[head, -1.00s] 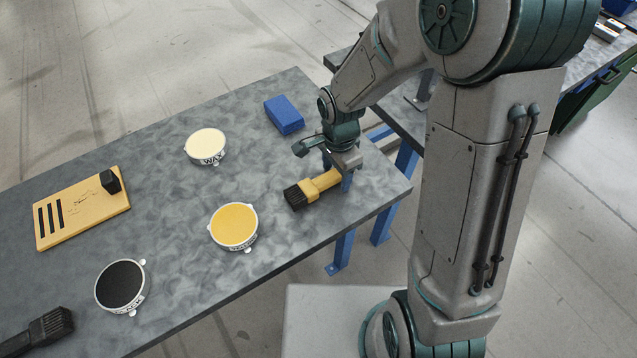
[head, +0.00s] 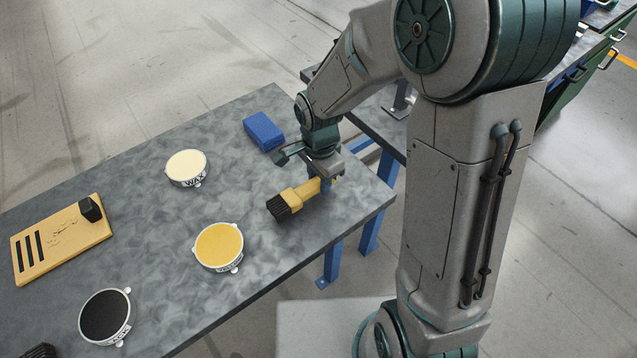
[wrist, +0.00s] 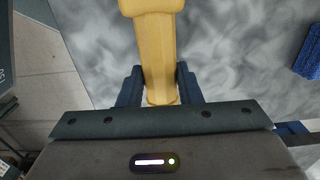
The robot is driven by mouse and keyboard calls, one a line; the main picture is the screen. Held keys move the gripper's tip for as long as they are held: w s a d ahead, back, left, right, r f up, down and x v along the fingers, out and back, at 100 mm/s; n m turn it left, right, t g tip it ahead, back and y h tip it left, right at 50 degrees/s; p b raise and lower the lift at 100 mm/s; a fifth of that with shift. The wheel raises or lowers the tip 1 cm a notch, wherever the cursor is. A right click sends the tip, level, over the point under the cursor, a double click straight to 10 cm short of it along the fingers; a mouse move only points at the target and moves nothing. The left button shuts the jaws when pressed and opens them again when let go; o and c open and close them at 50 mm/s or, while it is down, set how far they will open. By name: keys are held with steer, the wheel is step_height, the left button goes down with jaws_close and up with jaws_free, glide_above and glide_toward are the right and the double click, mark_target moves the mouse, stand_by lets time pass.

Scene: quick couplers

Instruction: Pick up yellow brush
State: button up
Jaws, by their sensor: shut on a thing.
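The yellow brush (head: 304,193) with black bristles is at the right end of the grey table. My gripper (head: 328,184) is at the brush's handle end, and its bristles point left, toward the front. In the wrist view the yellow handle (wrist: 158,60) runs between the two blue fingers of my gripper (wrist: 160,86), which are shut on it. Whether the brush touches the table or hangs just above it, I cannot tell for sure.
A blue block (head: 263,131) lies behind my gripper. A cream wax tin (head: 187,166), a yellow tin (head: 219,245) and a black tin (head: 105,313) stand on the table (head: 150,240). A wooden board (head: 60,245) with a black block and a dark brush (head: 40,351) are at left.

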step_height(320, 180, up, 2)
steer(key=shift+r, duration=0.15)
steer(key=s+d+r, duration=0.6)
steer(key=s, duration=0.4)
steer(key=shift+d+r, duration=0.2)
steer(key=shift+r, duration=0.1)
